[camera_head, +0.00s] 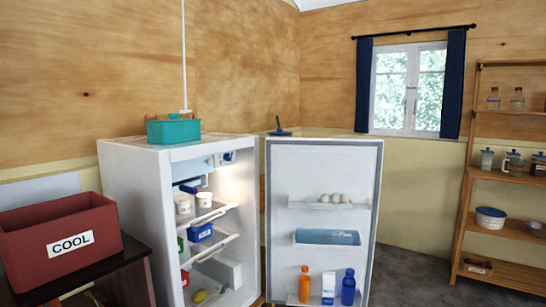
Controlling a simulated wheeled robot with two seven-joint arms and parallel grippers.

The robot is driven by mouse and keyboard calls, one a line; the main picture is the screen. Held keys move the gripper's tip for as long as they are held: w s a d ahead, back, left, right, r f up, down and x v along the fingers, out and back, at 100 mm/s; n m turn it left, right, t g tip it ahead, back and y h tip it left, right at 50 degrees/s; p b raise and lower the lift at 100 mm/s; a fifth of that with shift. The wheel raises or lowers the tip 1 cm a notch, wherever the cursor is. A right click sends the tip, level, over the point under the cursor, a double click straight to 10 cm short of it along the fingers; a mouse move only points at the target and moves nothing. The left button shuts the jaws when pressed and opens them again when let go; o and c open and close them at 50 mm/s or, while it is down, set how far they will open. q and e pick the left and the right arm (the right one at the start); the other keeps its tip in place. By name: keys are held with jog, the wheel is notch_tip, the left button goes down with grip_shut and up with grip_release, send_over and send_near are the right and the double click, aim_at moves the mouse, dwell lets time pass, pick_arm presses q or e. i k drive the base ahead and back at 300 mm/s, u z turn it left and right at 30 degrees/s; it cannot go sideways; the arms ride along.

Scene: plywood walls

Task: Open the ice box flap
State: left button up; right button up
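A white fridge (134,207) stands at left centre with its door (322,178) swung wide open to the right. At the top of its lit interior is a small white fitting with a dark blue mark (228,157). A dark blue item (190,185) sits below it on the left, partly hidden by the fridge's side wall. I cannot clearly make out the ice box flap or whether it is open or shut. Neither of my grippers is in view.
White tubs (183,205) and a blue box (200,233) sit on the fridge shelves. Bottles (305,284) and eggs stand in the door. A teal basket (173,131) is on top. A red COOL box (62,243) stands left; wooden shelves (487,188) stand right.

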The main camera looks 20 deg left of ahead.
aim_at(181, 171)
jog(key=u, duration=0.3)
jog(key=i, duration=1.4)
jog(key=u, duration=0.95)
